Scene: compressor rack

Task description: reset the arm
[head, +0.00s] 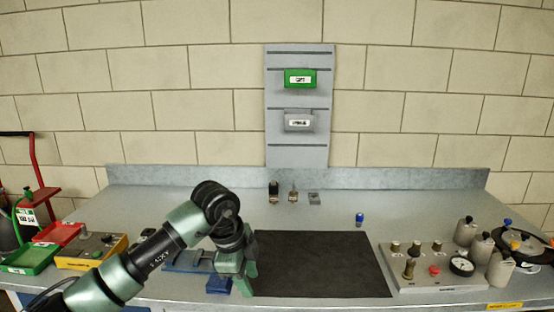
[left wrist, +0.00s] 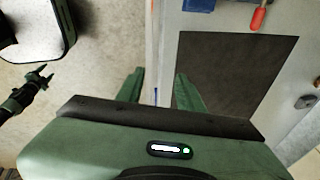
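My left arm comes in from the left in the head view. Its green gripper (head: 243,280) points down at the front left edge of the black mat (head: 320,265). In the left wrist view the two green fingers of this gripper (left wrist: 160,88) stand apart with nothing between them. The mat also shows there, right of the fingers (left wrist: 235,70). My right arm is out of the head view. A small dark gripper at the left edge of the left wrist view appears to be my right one (left wrist: 38,78); its fingertips look apart and empty.
Blue parts (head: 188,262) lie left of the mat. A grey panel with knobs and a gauge (head: 435,268) stands right of it. A yellow box (head: 92,250) and green tray (head: 30,258) are at far left. Small fittings (head: 293,193) stand at the back. The mat is clear.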

